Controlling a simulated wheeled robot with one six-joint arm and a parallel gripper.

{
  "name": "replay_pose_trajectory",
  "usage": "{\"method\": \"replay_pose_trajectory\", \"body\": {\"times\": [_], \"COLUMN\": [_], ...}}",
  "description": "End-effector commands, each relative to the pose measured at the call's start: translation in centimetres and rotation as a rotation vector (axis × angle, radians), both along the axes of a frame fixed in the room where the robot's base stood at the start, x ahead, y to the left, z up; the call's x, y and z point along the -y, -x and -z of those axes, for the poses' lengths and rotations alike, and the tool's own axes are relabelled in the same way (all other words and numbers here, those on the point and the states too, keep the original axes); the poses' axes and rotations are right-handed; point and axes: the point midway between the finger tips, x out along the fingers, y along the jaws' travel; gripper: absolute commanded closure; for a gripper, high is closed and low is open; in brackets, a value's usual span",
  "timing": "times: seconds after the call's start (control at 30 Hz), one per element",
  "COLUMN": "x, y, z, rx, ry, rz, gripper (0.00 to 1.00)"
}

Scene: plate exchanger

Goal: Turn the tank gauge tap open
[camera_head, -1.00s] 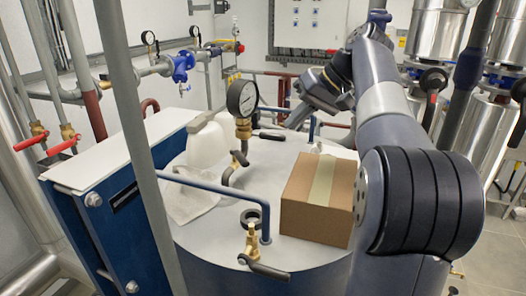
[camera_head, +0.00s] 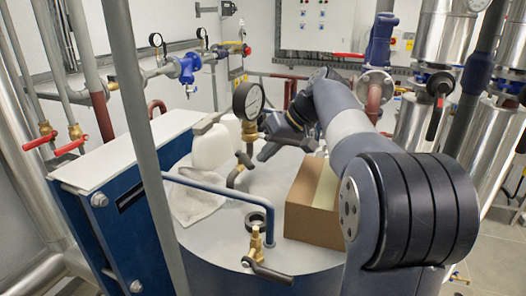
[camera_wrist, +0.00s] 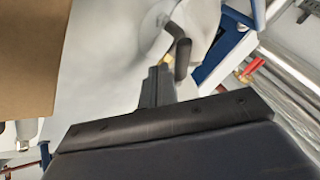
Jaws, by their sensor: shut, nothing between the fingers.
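The tank gauge (camera_head: 248,100) is a round black-rimmed dial, upright above the tank. It sits on a brass tap (camera_head: 249,131) over a bent dark pipe (camera_head: 237,174). In the head view a dark lever beside the tap, on its right, is hard to tell apart from my gripper. My gripper (camera_head: 263,153) is shut and empty, its tips just right of the gauge pipe and a little below the tap. In the wrist view the shut fingers (camera_wrist: 154,82) point at the bent dark pipe (camera_wrist: 181,52). The tap and dial are not clear there; contact cannot be told.
On the tank top (camera_head: 215,235) stand a cardboard box (camera_head: 311,215) right of the gauge, a white canister (camera_head: 210,150) left of it, and a white cloth (camera_head: 195,200). A blue rail (camera_head: 215,187) and a second brass valve (camera_head: 256,243) stand in front.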

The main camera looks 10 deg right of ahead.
Motion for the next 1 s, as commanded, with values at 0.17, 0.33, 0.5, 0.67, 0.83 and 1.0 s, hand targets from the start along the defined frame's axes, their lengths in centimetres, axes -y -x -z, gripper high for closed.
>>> {"method": "replay_pose_trajectory", "body": {"times": [0.17, 0.33, 0.5, 0.67, 0.83, 1.0], "x": [-1.0, -1.1, -1.1, -1.2, -1.5, -1.6], "y": [0.2, 0.2, 0.2, 0.3, 0.4, 0.6], "z": [0.0, 0.0, 0.0, 0.0, 0.0, 0.1], "rx": [-0.001, -0.001, 0.0, 0.0, 0.0, -0.001], "ry": [0.0, -0.001, -0.001, -0.001, 0.0, 0.0], "rz": [0.001, 0.002, 0.002, 0.018, 0.055, 0.077], "gripper": [1.0, 1.0, 1.0, 1.0, 1.0, 1.0]}}
